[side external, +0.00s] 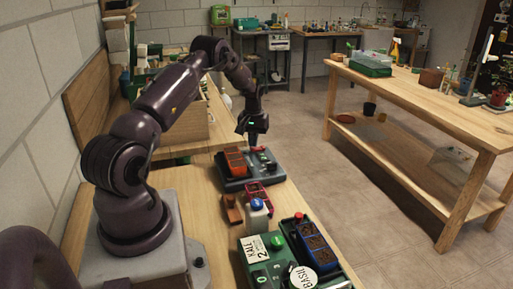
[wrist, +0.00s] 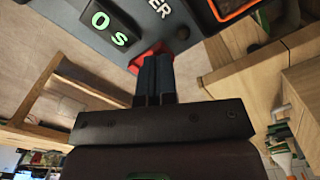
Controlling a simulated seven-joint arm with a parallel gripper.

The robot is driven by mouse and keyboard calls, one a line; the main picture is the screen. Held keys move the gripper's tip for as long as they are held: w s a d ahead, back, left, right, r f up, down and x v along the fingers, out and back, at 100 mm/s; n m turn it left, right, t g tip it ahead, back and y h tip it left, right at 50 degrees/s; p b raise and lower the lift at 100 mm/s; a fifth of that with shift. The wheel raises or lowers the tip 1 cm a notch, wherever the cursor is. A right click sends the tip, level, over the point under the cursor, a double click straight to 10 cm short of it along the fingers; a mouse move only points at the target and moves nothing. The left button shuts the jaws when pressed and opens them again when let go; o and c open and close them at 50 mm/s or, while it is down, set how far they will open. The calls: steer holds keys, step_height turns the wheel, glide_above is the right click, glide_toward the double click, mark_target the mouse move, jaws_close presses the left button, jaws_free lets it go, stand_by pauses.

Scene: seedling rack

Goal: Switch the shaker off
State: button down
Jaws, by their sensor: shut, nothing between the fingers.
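The shaker (side external: 262,178) is a dark blue-grey box on the wooden bench in the side view, with an orange-rimmed tray on top. In the wrist view its panel (wrist: 75,18) shows a lit green "0 s" display (wrist: 108,24) and the white letters "ER". A red switch (wrist: 148,56) sits at the panel's edge. My gripper (wrist: 155,62) is shut and empty, pointing down. Its fingertips are right at the red switch and hide part of it; I cannot tell whether they press it. In the side view my gripper (side external: 256,146) is over the far side of the shaker.
In front of the shaker are a small red tray (side external: 258,190), a white bottle with a blue cap (side external: 257,218) and a green unit (side external: 285,240) with trays and "KALE" and "BASIL" labels. A second wooden table (side external: 420,100) stands to the right across open floor.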

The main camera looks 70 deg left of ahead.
steer(key=shift+f, duration=0.45)
steer(key=shift+r, duration=3.55)
